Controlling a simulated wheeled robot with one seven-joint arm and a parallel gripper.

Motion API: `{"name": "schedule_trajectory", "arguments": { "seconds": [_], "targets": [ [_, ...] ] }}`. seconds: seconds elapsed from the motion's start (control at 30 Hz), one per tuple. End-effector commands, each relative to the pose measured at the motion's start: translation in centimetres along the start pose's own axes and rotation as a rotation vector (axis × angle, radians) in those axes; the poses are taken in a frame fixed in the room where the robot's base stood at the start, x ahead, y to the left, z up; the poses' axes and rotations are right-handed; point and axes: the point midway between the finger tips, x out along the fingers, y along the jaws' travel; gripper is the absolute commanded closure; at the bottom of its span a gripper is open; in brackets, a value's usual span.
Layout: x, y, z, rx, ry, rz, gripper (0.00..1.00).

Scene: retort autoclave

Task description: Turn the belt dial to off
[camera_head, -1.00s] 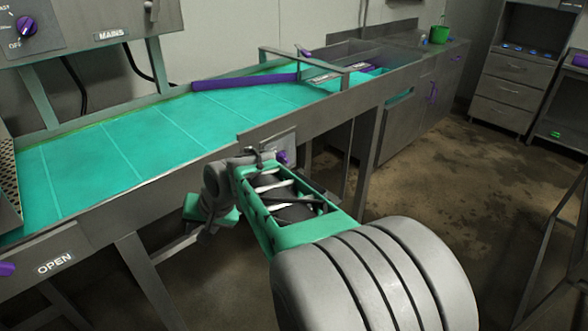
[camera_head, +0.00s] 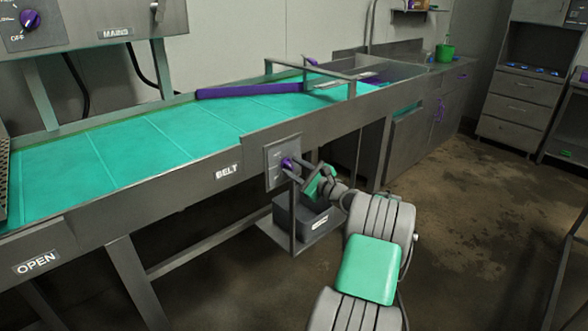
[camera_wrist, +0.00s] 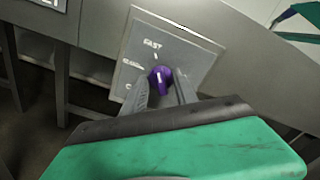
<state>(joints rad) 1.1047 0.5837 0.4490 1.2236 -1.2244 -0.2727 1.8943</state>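The belt dial is a purple knob (camera_head: 287,163) on a grey plate (camera_head: 272,172) on the conveyor's front side, right of the BELT label. In the wrist view the knob (camera_wrist: 161,79) carries a white mark that points up, roughly toward FAST. A middle label lies left of the knob, and a lowest label is mostly hidden by a finger. My gripper (camera_wrist: 166,88) is at the plate with its fingers apart, one on each side of the knob. It also shows at the dial in the head view (camera_head: 290,172). Contact with the knob is unclear.
The conveyor has a green belt (camera_head: 130,145) with a purple bar (camera_head: 250,91) across it. A dark bin (camera_head: 303,218) stands on a shelf below the dial. A MAINS panel with another purple knob (camera_head: 30,19) is at upper left. Open floor lies to the right.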

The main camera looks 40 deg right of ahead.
Motion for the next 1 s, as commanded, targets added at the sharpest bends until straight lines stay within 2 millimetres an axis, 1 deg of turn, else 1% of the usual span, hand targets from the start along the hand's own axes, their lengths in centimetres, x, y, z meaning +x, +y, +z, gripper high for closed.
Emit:
{"name": "schedule_trajectory", "arguments": {
  "seconds": [0.1, 0.27, 0.7, 1.0],
  "targets": [
    [0.45, 0.03, -0.05, 0.0, 0.001, 0.0, 0.65],
    [0.44, 0.03, -0.04, -0.001, 0.001, 0.0, 0.65],
    [0.42, 0.05, -0.03, -0.001, 0.001, 0.001, 1.0],
    [0.42, 0.07, -0.02, -0.001, 0.001, 0.001, 1.0]
  ]
}}
